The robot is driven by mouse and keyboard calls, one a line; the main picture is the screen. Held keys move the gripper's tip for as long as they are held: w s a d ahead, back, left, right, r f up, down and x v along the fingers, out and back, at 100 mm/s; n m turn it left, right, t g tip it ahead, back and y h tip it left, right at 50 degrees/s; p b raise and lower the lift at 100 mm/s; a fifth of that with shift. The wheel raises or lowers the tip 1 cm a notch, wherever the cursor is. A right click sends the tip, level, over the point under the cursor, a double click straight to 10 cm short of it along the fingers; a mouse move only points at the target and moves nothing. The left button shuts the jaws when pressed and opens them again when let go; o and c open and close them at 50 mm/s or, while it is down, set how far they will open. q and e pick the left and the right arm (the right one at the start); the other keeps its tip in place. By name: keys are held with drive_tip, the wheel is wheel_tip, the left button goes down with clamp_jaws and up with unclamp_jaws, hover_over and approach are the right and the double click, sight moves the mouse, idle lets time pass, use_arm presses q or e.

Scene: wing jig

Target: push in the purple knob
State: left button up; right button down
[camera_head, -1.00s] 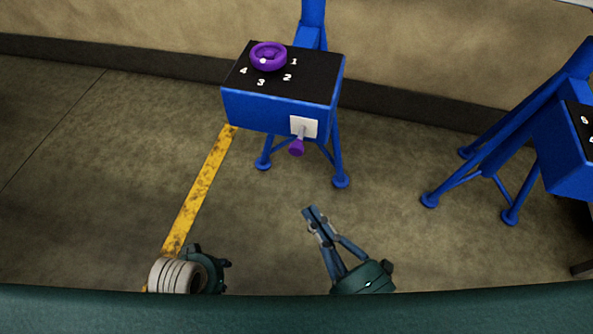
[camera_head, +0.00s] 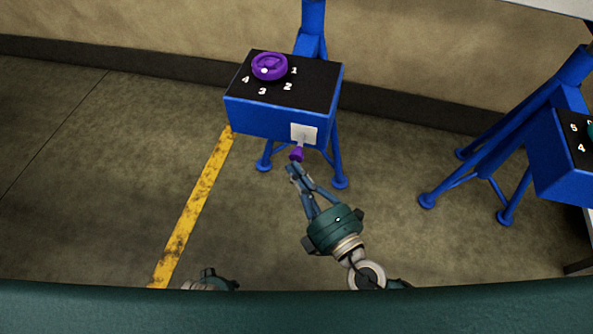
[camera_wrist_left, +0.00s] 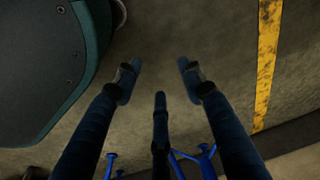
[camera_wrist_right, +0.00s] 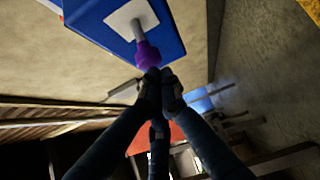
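The purple knob (camera_head: 297,154) sticks out on a grey shaft from a white plate (camera_head: 304,133) on the front of the blue box (camera_head: 265,115). My right gripper (camera_head: 292,168) is just in front of the knob, with its fingertips together and nothing between them. In the right wrist view the knob (camera_wrist_right: 148,55) is right at the tips of the shut fingers (camera_wrist_right: 160,75); I cannot tell whether they touch. My left gripper (camera_wrist_left: 158,78) is open and empty over the floor; in the head view only the top of its wrist shows at the bottom edge.
A purple handwheel (camera_head: 269,67) sits on the box's black numbered top. A second blue stand (camera_head: 562,155) is at the right. A yellow floor stripe (camera_head: 195,205) runs to the left of the box. The floor between the stands is clear.

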sight(301, 160)
drive_tip(key=w, duration=0.2)
drive_tip(key=w+d+b, duration=0.1)
drive_tip(key=shift+w, duration=0.35)
use_arm(q)
drive_tip(key=r, duration=0.1)
drive_tip(key=w+r, duration=0.1)
drive_tip(key=r, duration=0.1)
drive_tip(key=shift+w+d, duration=0.1)
drive_tip(key=shift+w, duration=0.15)
use_arm(e)
drive_tip(key=shift+d+r, duration=0.1)
use_arm(q)
drive_tip(key=shift+s, duration=0.1)
